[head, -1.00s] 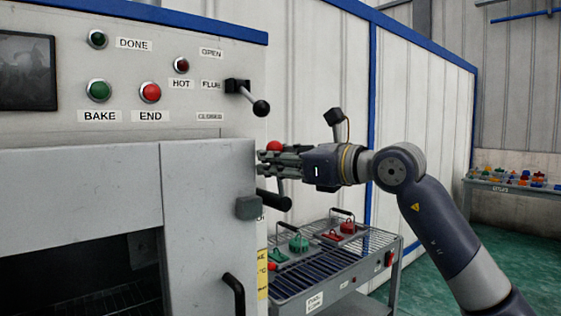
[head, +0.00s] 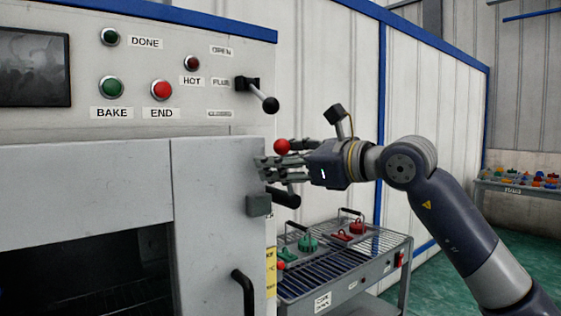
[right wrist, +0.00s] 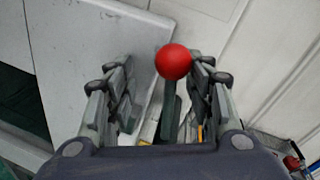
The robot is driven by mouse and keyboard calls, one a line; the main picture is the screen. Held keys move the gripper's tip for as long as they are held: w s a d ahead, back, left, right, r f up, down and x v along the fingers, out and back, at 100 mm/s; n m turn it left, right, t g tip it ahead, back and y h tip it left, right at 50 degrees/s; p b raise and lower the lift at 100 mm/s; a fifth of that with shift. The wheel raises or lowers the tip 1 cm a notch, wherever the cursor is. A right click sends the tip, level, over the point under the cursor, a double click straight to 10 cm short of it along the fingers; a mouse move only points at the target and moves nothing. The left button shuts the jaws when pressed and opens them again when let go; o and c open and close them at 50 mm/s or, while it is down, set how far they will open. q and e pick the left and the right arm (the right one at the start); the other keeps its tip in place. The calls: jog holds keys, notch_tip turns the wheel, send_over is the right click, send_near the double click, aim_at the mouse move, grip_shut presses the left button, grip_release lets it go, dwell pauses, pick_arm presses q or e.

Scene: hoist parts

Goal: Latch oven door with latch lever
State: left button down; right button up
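The latch lever's red ball knob (head: 281,147) shows at the right edge of the oven's front, just above my right gripper (head: 272,167). In the right wrist view the red knob (right wrist: 173,62) and its dark shaft (right wrist: 172,112) stand between the two fingers of my right gripper (right wrist: 160,92). The fingers are apart; the knob is nearer the right finger, and I cannot tell whether they touch. The grey oven front panel (head: 215,215), which seems to be the door, has a dark block (head: 259,205) at its right edge. My left gripper is not in view.
The flue lever (head: 268,102) sticks out above my gripper. A black bar (head: 285,198) projects just below it, and a black handle (head: 243,292) is lower on the panel. A wire-rack cart (head: 345,265) with red and green parts stands right of the oven.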

jog(key=v, duration=1.2)
